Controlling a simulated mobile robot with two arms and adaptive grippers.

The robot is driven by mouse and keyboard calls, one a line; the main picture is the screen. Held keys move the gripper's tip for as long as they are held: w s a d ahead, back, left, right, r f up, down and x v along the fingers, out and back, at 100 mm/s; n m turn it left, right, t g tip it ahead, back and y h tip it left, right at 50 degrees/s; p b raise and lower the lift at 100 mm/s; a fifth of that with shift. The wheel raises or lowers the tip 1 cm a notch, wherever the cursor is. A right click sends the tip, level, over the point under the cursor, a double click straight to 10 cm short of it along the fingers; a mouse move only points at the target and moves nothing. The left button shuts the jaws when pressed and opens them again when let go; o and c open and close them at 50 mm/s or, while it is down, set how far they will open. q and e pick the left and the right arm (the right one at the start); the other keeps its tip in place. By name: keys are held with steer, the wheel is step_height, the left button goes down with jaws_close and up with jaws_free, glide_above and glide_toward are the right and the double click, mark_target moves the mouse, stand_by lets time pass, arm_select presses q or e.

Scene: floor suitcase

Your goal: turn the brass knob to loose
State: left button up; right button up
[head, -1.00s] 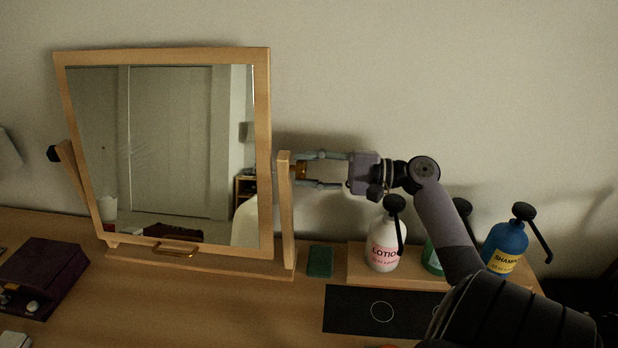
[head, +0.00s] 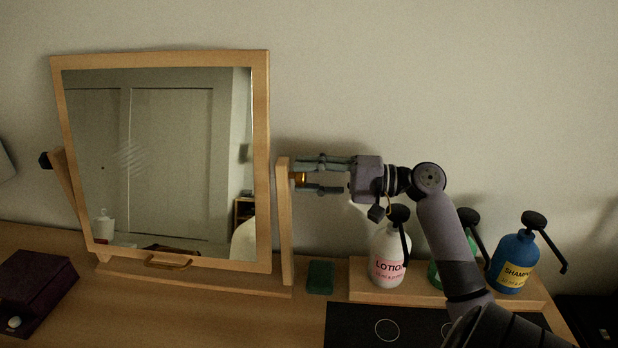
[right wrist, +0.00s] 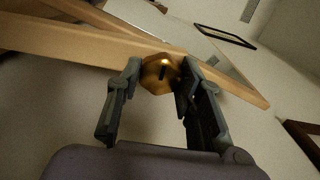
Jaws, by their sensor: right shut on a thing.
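The brass knob (head: 300,179) sits on the outer side of the mirror stand's right post (head: 285,225). In the right wrist view the knob (right wrist: 160,74) is faceted, with a dark slot or mark on its face. My right gripper (head: 304,176) reaches in from the right, its two fingers shut on the knob. In the right wrist view the fingertips (right wrist: 158,76) lie on either side of it. The wood-framed mirror (head: 160,160) stands between its two posts. My left gripper is not in view.
A white lotion bottle (head: 388,262), a green bottle (head: 436,275) and a blue shampoo bottle (head: 515,262) stand on a wooden riser (head: 362,287) below my right arm. A green block (head: 320,277) lies by the post. A dark purple box (head: 38,285) is at left.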

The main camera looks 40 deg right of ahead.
steer(key=o, duration=1.2)
